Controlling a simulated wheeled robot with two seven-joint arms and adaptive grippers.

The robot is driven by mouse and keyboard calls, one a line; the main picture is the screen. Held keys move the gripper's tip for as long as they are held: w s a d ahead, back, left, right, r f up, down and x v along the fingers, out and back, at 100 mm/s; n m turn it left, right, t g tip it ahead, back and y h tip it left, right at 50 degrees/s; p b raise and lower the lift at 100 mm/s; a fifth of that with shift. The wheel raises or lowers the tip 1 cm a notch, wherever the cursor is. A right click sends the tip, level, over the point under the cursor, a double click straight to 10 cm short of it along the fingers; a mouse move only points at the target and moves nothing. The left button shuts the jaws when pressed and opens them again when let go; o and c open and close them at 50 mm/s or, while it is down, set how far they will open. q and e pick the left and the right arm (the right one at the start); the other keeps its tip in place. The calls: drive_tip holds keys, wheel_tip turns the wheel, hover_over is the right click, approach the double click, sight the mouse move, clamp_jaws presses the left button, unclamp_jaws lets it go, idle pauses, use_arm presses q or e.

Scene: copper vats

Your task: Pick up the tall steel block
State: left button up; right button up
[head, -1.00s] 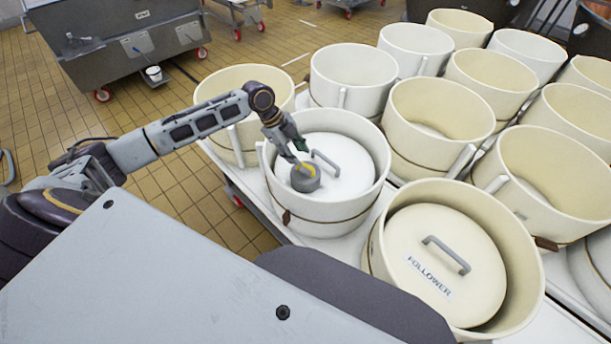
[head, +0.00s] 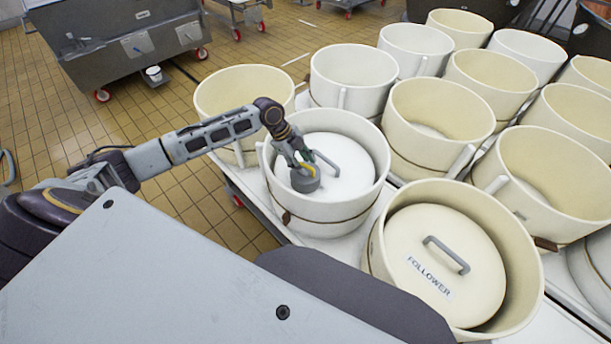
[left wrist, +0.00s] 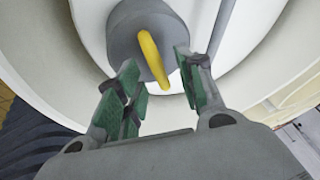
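In the left wrist view the block (left wrist: 124,38) is at the top, with the yellow handle (left wrist: 152,58) between my fingers. My left gripper (head: 306,164) is right above the block. In the wrist view the gripper (left wrist: 160,72) is open, its green-padded fingers apart on either side of the handle, with gaps showing. My right gripper is not in view.
The lid's grey handle (head: 328,162) stands close to the block, right of my gripper. The vat's rim surrounds both. A vat with a lid marked FOLLOWER (head: 450,262) is in front on the right. Several more vats crowd the white table behind. Tiled floor (head: 165,200) lies left.

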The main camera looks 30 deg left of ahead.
use_arm(q)
drive_tip(key=shift+d+f, duration=0.15)
drive_tip(key=shift+f, duration=0.2)
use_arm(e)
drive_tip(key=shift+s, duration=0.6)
use_arm(q)
drive_tip(key=c, duration=0.7)
clamp_jaws()
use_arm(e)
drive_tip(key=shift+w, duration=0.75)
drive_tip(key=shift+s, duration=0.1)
